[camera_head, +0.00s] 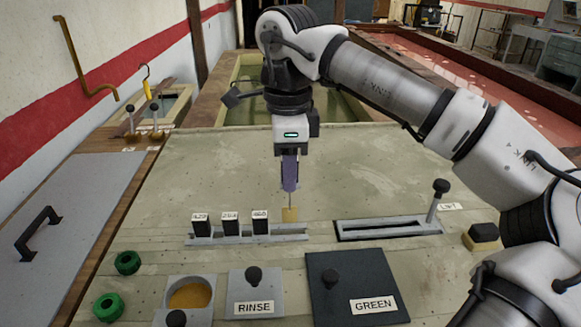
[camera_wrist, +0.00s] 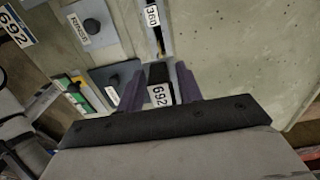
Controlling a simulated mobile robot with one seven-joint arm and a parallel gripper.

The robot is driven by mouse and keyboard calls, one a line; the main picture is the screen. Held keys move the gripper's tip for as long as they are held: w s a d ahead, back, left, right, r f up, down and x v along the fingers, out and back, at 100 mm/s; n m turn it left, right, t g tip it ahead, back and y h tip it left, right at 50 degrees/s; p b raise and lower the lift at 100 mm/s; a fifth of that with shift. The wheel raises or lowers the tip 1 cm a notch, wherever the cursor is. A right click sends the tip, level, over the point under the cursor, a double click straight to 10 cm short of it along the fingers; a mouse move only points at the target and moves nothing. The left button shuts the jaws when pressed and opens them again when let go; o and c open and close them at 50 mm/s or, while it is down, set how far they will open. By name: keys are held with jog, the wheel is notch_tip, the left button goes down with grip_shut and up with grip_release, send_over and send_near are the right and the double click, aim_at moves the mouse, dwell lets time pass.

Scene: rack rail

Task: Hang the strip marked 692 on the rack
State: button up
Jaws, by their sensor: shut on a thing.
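My gripper (camera_head: 290,184) hangs pointing down over the bench and is shut on the strip's black grip block. That block, the strip marked 692 (camera_wrist: 158,95), shows its label between the purple fingers in the wrist view. In the head view a thin stem runs down from the fingers to a yellow lower piece of the strip (camera_head: 290,214). This piece appears just behind the right part of the grey rail (camera_head: 292,238); contact cannot be told. Several black-topped labelled strips (camera_head: 231,224) stand in the rail's left and middle part. The strip labelled 360 (camera_wrist: 153,17) shows ahead in the wrist view.
A slotted plate with a lever (camera_head: 437,200) lies right of the rail. In front are a RINSE lid (camera_head: 257,292), a dark GREEN lid (camera_head: 352,285) and an amber-filled well (camera_head: 190,296). Green knobs (camera_head: 127,262) are at left. Bench behind the rail is clear.

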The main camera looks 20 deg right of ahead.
aim_at(289, 219)
jog(key=shift+f, duration=0.45)
dwell(0.3)
jog(key=shift+f+b, duration=3.65)
jog(key=shift+f, duration=1.35)
jog(key=shift+f+b, duration=0.45)
jog(key=shift+f, duration=0.1)
jog(key=o, duration=0.9)
jog(key=shift+r+p, duration=2.75)
jog(key=shift+r, duration=0.8)
